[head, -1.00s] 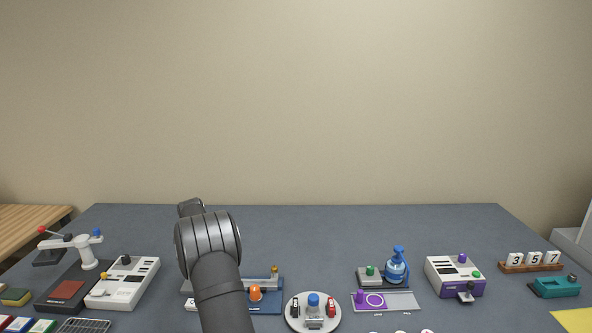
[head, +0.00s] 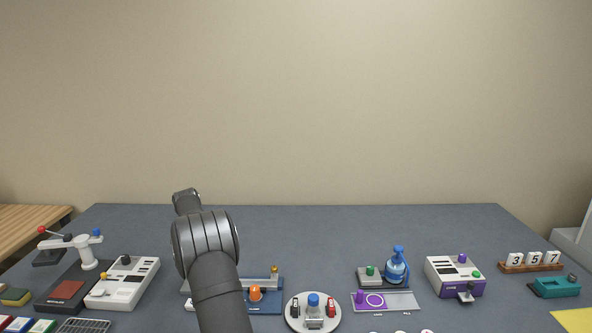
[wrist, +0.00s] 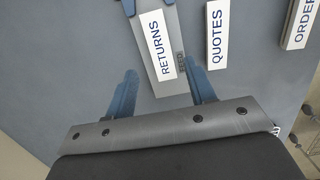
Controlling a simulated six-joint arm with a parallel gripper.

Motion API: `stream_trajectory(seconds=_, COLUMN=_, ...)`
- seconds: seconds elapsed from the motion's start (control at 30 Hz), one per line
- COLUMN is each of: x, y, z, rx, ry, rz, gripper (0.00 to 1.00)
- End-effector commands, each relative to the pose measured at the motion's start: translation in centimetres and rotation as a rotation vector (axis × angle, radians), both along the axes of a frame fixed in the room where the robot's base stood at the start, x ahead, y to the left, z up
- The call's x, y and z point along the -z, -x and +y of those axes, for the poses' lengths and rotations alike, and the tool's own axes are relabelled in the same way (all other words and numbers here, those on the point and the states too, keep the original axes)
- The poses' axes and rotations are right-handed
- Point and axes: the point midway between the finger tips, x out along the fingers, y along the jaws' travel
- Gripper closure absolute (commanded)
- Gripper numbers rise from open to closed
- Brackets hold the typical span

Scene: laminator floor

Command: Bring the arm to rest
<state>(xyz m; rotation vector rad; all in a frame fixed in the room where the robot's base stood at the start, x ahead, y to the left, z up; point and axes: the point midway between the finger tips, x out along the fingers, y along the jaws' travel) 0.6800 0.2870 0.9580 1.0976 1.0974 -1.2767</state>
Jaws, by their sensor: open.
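My gripper (wrist: 163,95) shows in the wrist view with its two blue fingers spread apart, open. A white label plate reading RETURNS (wrist: 162,55) lies on a grey strip (wrist: 172,88) marked FEED, ahead of the gap between the fingers. I cannot tell the height of the fingers above it. No thing is seen held between the fingers. In the head view my arm rises from the bottom edge left of the middle, and the gripper is hidden there.
Plates reading QUOTES (wrist: 217,35) and ORDER (wrist: 300,22) lie to the right. In the head view, a white machine (head: 124,283), a round tray (head: 293,322), a blue bottle (head: 397,268) and a purple-white machine (head: 455,276) stand along the table. The table's back (head: 330,225) is clear.

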Motion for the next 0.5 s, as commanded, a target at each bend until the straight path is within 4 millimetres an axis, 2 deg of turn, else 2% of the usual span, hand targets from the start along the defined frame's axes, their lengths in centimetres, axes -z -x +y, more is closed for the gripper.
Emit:
stream_trajectory(seconds=0.03, x=-1.2, y=0.0, z=0.2, rx=-0.001, ry=-0.002, rz=-0.004, gripper=0.50)
stream_trajectory(seconds=0.27, x=-5.7, y=0.0, z=0.9, rx=-0.001, ry=-0.002, rz=-0.004, gripper=0.50)
stream_trajectory(seconds=0.5, x=-0.7, y=0.1, z=0.0, rx=0.000, ry=0.001, rz=0.003, gripper=0.50)
